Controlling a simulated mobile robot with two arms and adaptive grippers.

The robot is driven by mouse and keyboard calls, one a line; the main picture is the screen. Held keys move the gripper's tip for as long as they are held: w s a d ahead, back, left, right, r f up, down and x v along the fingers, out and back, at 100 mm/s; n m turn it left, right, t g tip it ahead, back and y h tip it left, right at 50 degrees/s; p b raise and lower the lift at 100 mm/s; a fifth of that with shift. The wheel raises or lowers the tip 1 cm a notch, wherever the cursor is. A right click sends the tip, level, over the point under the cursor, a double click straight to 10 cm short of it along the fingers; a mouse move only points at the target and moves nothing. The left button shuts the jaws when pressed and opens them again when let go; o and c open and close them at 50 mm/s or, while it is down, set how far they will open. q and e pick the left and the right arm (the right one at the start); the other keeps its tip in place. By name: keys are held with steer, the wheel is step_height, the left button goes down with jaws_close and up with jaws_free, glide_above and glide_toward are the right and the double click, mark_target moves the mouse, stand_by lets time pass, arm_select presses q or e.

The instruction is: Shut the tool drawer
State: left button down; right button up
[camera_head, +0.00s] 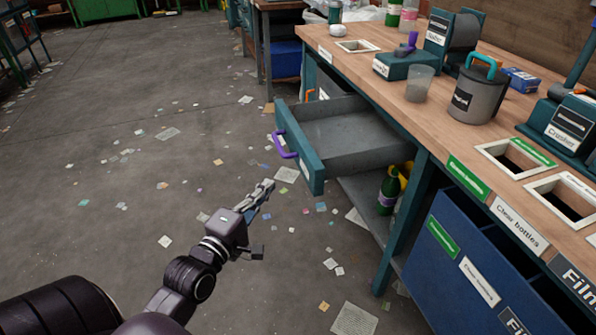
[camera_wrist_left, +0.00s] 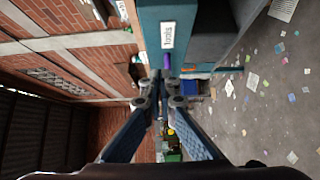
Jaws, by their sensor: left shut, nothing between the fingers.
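The tool drawer (camera_head: 345,135) is pulled out from under the workbench in the head view. It is grey inside and looks empty, with a teal front and a purple handle (camera_head: 285,145). My left gripper (camera_head: 266,188) is shut and empty, below and in front of the drawer front in the picture, apart from the handle. In the left wrist view the shut fingers (camera_wrist_left: 160,80) point toward the teal drawer front (camera_wrist_left: 165,65), which bears a white label; a bit of purple handle shows by the fingertips. My right gripper is not in view.
The workbench (camera_head: 405,75) holds a grey bin (camera_head: 478,95), a clear cup (camera_head: 419,83) and machines. Bottles (camera_head: 389,190) stand on a shelf below the drawer. Blue bins (camera_head: 450,270) stand at the right. The floor at left is open, with scattered paper scraps.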

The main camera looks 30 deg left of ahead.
arm_select(q)
steer(key=b, duration=0.1)
glide_toward(303, 160)
steer(key=w+a, duration=0.3)
steer(key=shift+w+d+b, duration=0.35)
steer(key=shift+w+d, duration=0.6)
steer(key=shift+w, duration=0.3)
steer(key=shift+w+d, duration=0.2)
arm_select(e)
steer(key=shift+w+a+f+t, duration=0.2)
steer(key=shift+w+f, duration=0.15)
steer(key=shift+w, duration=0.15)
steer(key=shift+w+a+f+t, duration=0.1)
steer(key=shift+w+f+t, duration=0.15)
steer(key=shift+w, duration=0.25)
arm_select(q)
steer(key=shift+w, duration=0.15)
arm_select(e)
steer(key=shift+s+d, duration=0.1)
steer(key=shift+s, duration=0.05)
